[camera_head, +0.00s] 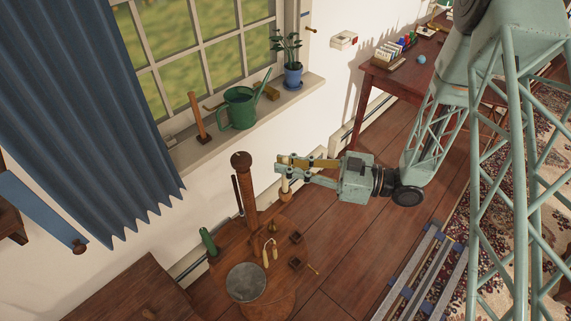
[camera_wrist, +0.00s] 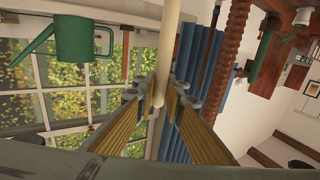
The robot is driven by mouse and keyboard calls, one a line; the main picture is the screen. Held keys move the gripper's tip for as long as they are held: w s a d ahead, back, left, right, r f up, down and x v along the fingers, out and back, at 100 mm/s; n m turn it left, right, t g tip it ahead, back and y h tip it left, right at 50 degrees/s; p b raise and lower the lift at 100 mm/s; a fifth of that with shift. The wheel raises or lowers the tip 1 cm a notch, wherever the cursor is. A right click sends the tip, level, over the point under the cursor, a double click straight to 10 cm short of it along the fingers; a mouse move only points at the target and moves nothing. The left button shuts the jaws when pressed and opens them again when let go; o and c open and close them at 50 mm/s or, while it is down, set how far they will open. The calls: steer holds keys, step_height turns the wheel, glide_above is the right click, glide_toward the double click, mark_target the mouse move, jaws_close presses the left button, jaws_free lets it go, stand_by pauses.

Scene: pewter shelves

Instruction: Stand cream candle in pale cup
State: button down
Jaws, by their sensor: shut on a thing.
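My gripper (camera_head: 281,173) is shut on the cream candle (camera_head: 284,186), above and to the right of the round wooden stand. In the wrist view my gripper (camera_wrist: 163,98) has its fingers on both sides of the candle (camera_wrist: 169,38), whose rounded end shows between them and whose other end runs out of the top edge.
A green watering can (camera_head: 240,107) and a potted plant (camera_head: 292,76) are on the windowsill.

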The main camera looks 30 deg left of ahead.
steer(key=shift+f+b, duration=0.65)
steer(key=shift+f, duration=0.6)
stand_by(1.6)
stand_by(0.3)
steer(key=c, duration=2.6)
jaws_free()
steer(key=shift+w+d, duration=0.1)
steer(key=shift+d, duration=0.05)
steer(key=v, duration=1.1)
steer(key=shift+d, duration=0.35)
steer(key=shift+w+r, duration=0.1)
steer(key=shift+w, duration=0.05)
